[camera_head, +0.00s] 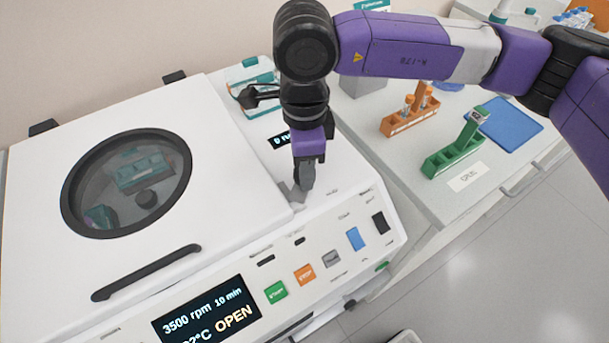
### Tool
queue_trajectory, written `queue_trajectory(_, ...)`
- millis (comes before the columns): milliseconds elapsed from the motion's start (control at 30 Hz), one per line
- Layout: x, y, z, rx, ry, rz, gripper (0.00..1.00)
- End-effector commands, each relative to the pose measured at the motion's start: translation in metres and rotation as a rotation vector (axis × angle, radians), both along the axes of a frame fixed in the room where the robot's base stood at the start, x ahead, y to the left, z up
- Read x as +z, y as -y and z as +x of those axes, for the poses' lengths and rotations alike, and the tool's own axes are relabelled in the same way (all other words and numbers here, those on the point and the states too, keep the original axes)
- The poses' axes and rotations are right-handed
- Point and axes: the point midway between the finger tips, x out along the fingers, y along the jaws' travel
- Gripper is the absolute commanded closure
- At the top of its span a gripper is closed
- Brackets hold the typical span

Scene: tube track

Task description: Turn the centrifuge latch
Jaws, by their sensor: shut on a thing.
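The white centrifuge (235,285) fills the left of the view. Its lid (225,130) lies down flat, with a round dark-rimmed window (125,182) and a black handle (147,272). The display (207,313) reads 3500 rpm, 10 min and OPEN. My gripper (303,182) points down at the right edge of the lid, above the button panel. It is shut on the small grey latch (290,194), which is mostly hidden by the fingers, so its exact angle cannot be told.
Green, orange, grey, blue and black buttons (304,274) line the front panel. On the bench at right stand an orange tube rack (402,124), a green tube rack (448,160) and a blue mat (512,128). Open floor (500,270) lies at lower right.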

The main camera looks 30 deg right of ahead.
Motion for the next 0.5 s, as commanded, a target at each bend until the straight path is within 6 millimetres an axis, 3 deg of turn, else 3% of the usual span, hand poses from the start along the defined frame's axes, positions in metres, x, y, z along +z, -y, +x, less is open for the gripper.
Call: queue_trajectory(500,-0.0045,-0.0008,0.0006,-0.466,0.003,0.001,1.0)
